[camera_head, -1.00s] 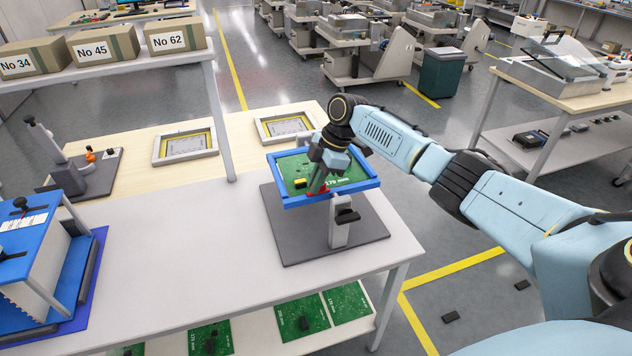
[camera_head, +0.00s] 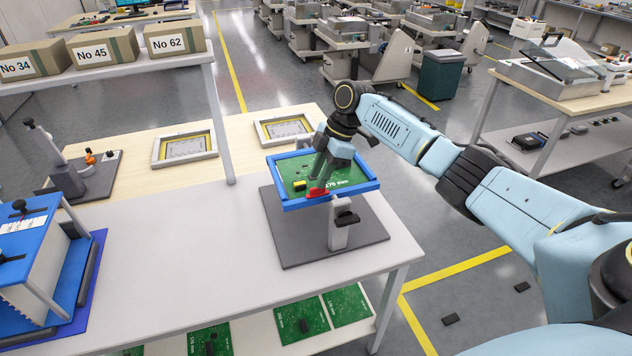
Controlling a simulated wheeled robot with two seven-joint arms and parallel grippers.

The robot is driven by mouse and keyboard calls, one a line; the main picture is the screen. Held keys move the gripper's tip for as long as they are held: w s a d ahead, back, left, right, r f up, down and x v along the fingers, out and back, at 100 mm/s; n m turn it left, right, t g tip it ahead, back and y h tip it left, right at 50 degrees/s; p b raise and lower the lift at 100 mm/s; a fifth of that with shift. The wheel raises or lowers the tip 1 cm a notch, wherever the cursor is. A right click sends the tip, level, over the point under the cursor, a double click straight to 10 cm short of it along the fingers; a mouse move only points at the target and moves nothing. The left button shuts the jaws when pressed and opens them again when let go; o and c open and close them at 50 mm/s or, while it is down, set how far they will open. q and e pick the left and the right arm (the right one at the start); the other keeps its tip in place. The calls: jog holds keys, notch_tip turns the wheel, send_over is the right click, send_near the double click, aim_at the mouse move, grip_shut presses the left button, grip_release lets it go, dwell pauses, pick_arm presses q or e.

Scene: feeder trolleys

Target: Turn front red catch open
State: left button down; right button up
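The front red catch (camera_head: 317,193) sits on the front bar of a blue frame (camera_head: 362,186). The frame holds a green board (camera_head: 347,174) with a yellow part on it, and stands on a grey post over a dark base plate. My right gripper (camera_head: 316,182) points down just above and behind the red catch. Its fingertips are close to the catch; I cannot tell whether they touch it, or whether they are open or shut. My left gripper is not in view.
The white bench top (camera_head: 190,240) is clear left of the base plate (camera_head: 290,250). Two framed panels (camera_head: 185,146) lie at the back. A blue fixture (camera_head: 30,250) stands at the left. Boxes (camera_head: 105,45) sit on a shelf, and green boards (camera_head: 300,315) lie on the lower shelf.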

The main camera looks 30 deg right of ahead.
jog(key=v, duration=1)
